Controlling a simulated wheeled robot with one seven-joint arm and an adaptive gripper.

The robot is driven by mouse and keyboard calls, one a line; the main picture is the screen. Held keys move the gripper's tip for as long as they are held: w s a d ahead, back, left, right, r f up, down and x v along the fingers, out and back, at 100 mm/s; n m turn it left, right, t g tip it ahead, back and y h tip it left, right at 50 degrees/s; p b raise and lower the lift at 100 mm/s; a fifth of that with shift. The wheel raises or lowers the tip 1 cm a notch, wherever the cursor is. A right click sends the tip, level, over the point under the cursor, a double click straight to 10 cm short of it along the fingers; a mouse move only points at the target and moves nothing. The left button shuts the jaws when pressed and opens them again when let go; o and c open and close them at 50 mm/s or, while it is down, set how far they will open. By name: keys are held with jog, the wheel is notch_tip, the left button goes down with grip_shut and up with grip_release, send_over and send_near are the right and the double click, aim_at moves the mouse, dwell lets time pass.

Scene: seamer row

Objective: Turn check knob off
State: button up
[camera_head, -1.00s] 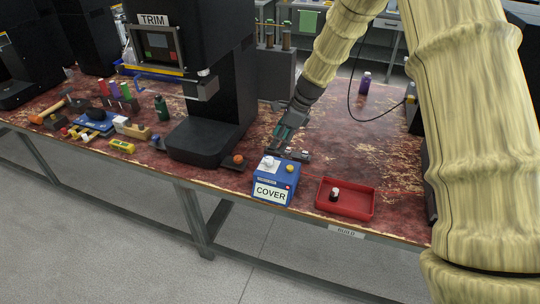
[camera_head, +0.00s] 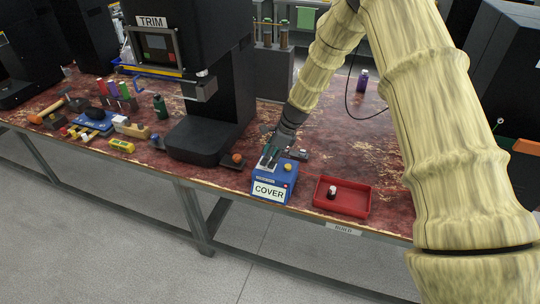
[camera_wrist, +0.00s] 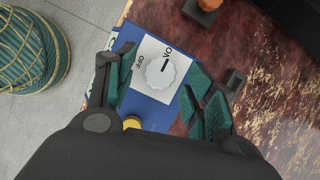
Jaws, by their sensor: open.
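The blue box labelled COVER (camera_head: 273,190) stands near the table's front edge in the head view. In the wrist view its top carries a white ridged knob (camera_wrist: 162,72) on a white plate marked OFF and with a second, partly readable mark. A black line on the knob points toward the second mark, not toward OFF. My gripper (camera_head: 268,160) is over the knob side of the box. In the wrist view my open gripper (camera_wrist: 155,85) has its green-padded fingers on either side of the knob, with gaps; contact cannot be told.
A yellow button (camera_head: 288,168) sits on the same box, right of my gripper. A red tray (camera_head: 343,197) with a small capped item is to the right. The black TRIM machine (camera_head: 205,130) stands to the left, with an orange-brown knob (camera_head: 237,158) beside it.

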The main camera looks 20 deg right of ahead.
jog(key=c, duration=1)
jog(key=shift+w+n, duration=0.1)
jog(key=shift+n, duration=0.3)
jog(key=n+g, duration=0.1)
jog(key=n, duration=0.1)
jog(key=shift+w+d+n+y+p, duration=0.1)
jog(key=shift+w+n+y+p, duration=0.05)
jog(key=shift+n+y+p, duration=0.2)
jog(key=n+g, duration=0.1)
jog(key=n, duration=0.1)
jog(key=n+g, duration=0.1)
jog(key=n, duration=0.2)
jog(key=shift+w+n, duration=0.2)
jog(key=shift+n, duration=0.05)
jog(key=n+g+h, duration=0.1)
jog(key=n, duration=0.1)
jog(key=n+b, duration=0.1)
jog(key=n, duration=0.1)
jog(key=shift+w+a+n+g+h, duration=0.2)
jog(key=shift+n+g+h, duration=0.1)
jog(key=shift+g+h, duration=0.1)
jog(key=shift+a+n+g+h+b, duration=0.1)
jog(key=shift+n+g+h+b, duration=0.4)
jog(key=shift+n, duration=1.5)
